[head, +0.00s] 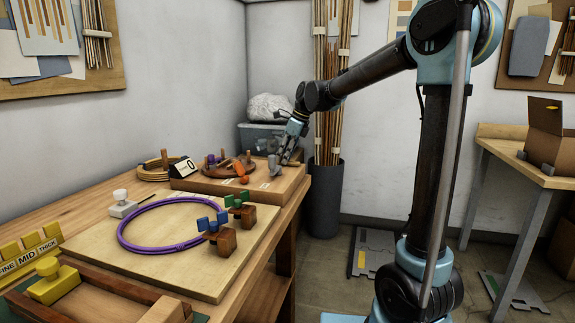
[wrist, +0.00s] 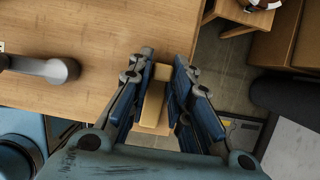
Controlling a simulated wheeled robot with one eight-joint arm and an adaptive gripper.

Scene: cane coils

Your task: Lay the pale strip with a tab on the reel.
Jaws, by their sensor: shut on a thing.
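My gripper (head: 288,157) is at the right end of the raised wooden block, beside a grey knob-like part (head: 273,165). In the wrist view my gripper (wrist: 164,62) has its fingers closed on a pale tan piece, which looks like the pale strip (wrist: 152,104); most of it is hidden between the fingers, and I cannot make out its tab. The reel (head: 228,170) is a round brown wooden disc with upright pegs, on the block left of my gripper. A small purple item and an orange disc are at the reel. The strip is apart from the reel.
A counter marked 0 (head: 184,167) and a cane coil (head: 156,168) stand left of the reel. In front, a board (head: 180,275) carries a purple ring (head: 122,230) and clamps with blue (head: 213,222) and green (head: 238,199) handles. The bench's right edge is close to my gripper.

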